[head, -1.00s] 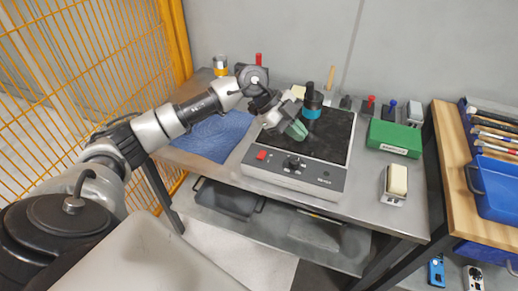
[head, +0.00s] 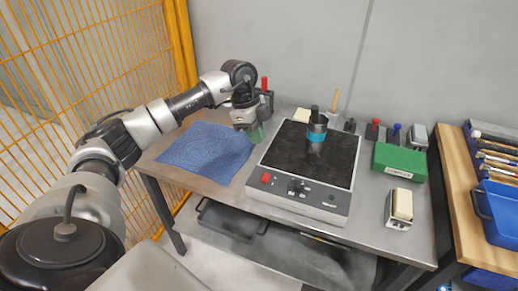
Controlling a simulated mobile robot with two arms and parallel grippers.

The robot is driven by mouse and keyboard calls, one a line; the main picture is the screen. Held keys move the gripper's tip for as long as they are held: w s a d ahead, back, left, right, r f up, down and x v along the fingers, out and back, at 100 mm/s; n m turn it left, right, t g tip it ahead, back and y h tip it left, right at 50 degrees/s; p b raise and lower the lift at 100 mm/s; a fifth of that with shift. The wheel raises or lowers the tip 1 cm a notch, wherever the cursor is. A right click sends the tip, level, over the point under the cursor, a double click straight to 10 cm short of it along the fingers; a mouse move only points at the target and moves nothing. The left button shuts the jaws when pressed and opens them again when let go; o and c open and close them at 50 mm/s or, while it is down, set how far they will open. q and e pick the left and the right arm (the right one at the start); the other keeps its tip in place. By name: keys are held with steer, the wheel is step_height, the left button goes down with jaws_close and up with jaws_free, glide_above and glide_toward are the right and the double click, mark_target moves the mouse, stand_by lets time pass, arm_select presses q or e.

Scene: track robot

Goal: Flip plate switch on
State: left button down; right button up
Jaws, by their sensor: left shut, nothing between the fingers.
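The hot plate (head: 346,168) is a grey box with a black top, standing on the metal bench. On its front panel sits a small red switch (head: 266,178) at the left, with a black knob (head: 296,186) to its right. Whether the switch is on or off is too small to tell. A dark cup with a teal band (head: 316,135) stands on the black top. My right gripper is not in view.
A blue cloth (head: 207,149) lies left of the plate. A green box (head: 400,161) and a cream-topped block (head: 401,205) stand to the right. Small red and blue-topped items line the back. A yellow mesh fence (head: 90,80) bounds the left side.

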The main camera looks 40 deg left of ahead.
arm_select(q)
steer(key=p, duration=0.1)
glide_toward(267, 177)
steer(key=d+f, duration=0.1)
steer(key=f, duration=0.2)
steer(key=s+d+f, duration=0.1)
steer(key=f, duration=0.1)
steer(key=shift+d+f, duration=0.1)
steer(key=shift+d, duration=0.2)
steer(key=shift+s+f, duration=0.1)
steer(key=shift+f, duration=0.6)
steer(key=shift+s+f+p, duration=0.15)
steer(key=shift+f+p, duration=0.15)
steer(key=shift+p, duration=0.05)
steer(key=shift+w+a+r, duration=0.15)
steer(key=shift+w+r, duration=0.05)
steer(key=shift+w, duration=0.6)
